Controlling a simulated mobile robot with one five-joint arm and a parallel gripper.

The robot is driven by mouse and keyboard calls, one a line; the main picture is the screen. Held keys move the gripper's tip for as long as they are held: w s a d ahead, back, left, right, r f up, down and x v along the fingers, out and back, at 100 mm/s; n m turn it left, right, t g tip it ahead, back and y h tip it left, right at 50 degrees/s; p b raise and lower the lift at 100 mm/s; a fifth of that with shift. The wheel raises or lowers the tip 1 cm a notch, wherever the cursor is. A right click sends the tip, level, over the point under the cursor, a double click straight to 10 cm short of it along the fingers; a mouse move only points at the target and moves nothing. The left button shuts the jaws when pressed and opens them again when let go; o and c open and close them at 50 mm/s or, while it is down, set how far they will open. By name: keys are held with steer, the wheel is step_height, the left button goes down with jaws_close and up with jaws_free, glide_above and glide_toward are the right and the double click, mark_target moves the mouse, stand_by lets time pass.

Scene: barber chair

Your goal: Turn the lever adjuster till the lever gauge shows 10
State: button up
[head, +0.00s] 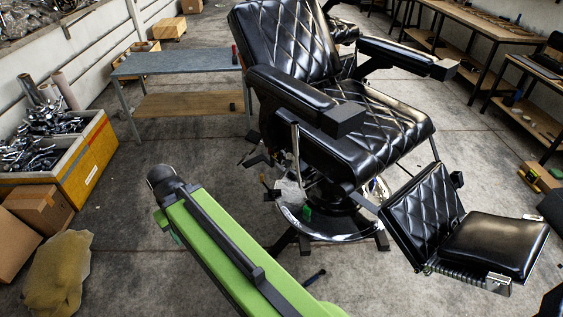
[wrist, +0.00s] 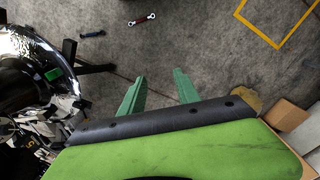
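The black barber chair (head: 330,125) stands in the middle of the head view. A thin upright metal lever (head: 296,145) shows beside its seat. A small green panel (head: 307,210) sits low at the chair's base; it also shows in the wrist view (wrist: 53,74), its marking too small to read. I cannot tell for sure which part is the lever adjuster or the gauge. My gripper (wrist: 159,90) is open and empty, its two green fingers apart over bare floor, to the right of the chair base in the wrist view. My green arm hides it in the head view.
A yellow crate of metal parts (head: 88,165) and cardboard boxes (head: 40,205) stand at left. A low table (head: 180,63) is behind the chair, benches (head: 470,20) at right. Wrenches (wrist: 141,20) lie on the floor. The chair's footrest (head: 490,245) juts out at right.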

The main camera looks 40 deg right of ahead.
steer(key=shift+o, duration=1)
steer(key=shift+m+h, duration=0.7)
steer(key=shift+m, duration=0.1)
steer(key=d+f+b, duration=0.1)
steer(key=w+d+f+b, duration=0.1)
steer(key=f+b, duration=0.2)
steer(key=shift+w+d+f, duration=0.1)
steer(key=shift+w+d, duration=0.25)
steer(key=shift+d, duration=0.05)
steer(key=m+g+h+b, duration=0.2)
steer(key=m+h+b, duration=1.55)
steer(key=b, duration=1.15)
glide_toward(285, 165)
steer(key=shift+m+y, duration=0.25)
steer(key=shift+y, duration=0.2)
steer(key=d, duration=0.7)
steer(key=s+d, duration=0.1)
steer(key=d, duration=0.3)
steer(key=shift+d+r, duration=0.3)
steer(key=shift+d, duration=0.05)
steer(key=shift+c, duration=0.4)
